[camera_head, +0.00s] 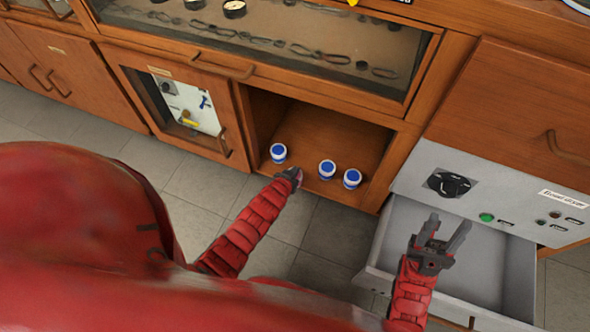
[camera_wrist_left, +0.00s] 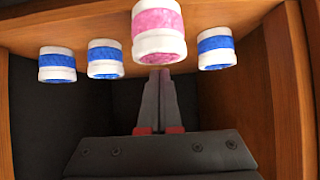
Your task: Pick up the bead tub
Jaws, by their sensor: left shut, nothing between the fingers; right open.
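Three white tubs with blue bands and blue tops stand in the open cubby: the left one (camera_head: 278,153), the middle one (camera_head: 327,169) and the right one (camera_head: 352,178). A pink-banded white tub (camera_wrist_left: 158,30) is nearest in the left wrist view, which appears upside down; in the head view my left gripper mostly hides it. I cannot tell which tub holds beads. My left gripper (camera_head: 297,172) is shut and empty at the cubby's front. Its fingertips (camera_wrist_left: 160,72) overlap the pink tub's edge; contact is unclear. My right gripper (camera_head: 449,224) is open and empty, above the pulled-out drawer.
The wooden cubby (camera_head: 330,125) has side walls close around the tubs. A grey drawer (camera_head: 500,268) stands open at the right, under a control panel (camera_head: 490,190). A cabinet door (camera_head: 190,110) with a glass pane is at the left. Tiled floor lies in front.

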